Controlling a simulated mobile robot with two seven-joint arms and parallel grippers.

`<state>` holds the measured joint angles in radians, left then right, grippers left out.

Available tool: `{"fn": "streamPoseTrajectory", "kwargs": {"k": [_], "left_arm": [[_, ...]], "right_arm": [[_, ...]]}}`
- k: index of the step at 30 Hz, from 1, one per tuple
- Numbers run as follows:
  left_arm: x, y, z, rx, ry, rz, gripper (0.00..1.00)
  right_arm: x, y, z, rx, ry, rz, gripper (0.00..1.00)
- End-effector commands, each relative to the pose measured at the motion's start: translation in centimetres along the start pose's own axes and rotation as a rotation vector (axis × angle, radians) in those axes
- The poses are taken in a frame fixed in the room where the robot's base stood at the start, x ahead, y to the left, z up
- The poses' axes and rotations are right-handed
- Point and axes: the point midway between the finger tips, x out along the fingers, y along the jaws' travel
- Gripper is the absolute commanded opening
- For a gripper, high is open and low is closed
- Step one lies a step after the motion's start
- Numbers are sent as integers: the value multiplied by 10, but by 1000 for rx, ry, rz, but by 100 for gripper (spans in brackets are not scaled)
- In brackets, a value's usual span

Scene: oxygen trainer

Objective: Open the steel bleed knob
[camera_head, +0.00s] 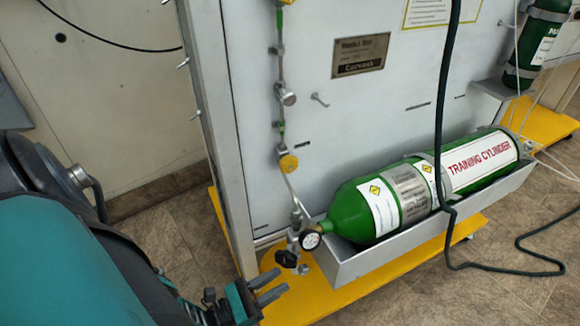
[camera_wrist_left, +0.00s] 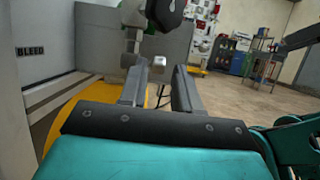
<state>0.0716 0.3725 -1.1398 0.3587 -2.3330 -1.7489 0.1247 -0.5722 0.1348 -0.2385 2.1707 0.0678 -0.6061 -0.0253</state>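A small steel knob (camera_head: 304,269), which I take for the bleed knob, sits low beside the cylinder's valve end, below the gauge. It also shows in the left wrist view (camera_wrist_left: 160,62), just beyond and between the fingertips. A black knob (camera_head: 287,258) is close to its left; a dark knob (camera_wrist_left: 165,12) hangs above it in the wrist view. My left gripper (camera_head: 281,281) is open and empty, its fingers pointing toward the steel knob. The left gripper's two fingers (camera_wrist_left: 159,72) are apart with a clear gap. My right gripper is not in view.
A green training cylinder (camera_head: 347,216) lies in a grey metal trough (camera_head: 400,248) on a yellow base (camera_head: 335,295). A round gauge (camera_head: 310,240) sits near the knobs. A dark hose (camera_head: 441,130) hangs across the panel. A "BLEED" label (camera_wrist_left: 30,50) is on the panel at left.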

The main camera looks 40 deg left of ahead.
Motion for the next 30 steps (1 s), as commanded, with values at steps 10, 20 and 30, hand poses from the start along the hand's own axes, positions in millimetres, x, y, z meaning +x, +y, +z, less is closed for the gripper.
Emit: {"fn": "streamPoseTrajectory", "kwargs": {"k": [10, 20, 30], "left_arm": [[-69, -1, 26, 0, 1, -1, 32], [-85, 0, 33, 0, -2, -1, 32], [-85, 12, 33, 8, 1, 77, 32]], "right_arm": [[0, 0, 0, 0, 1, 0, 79], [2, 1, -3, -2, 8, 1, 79], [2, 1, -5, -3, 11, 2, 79]]}}
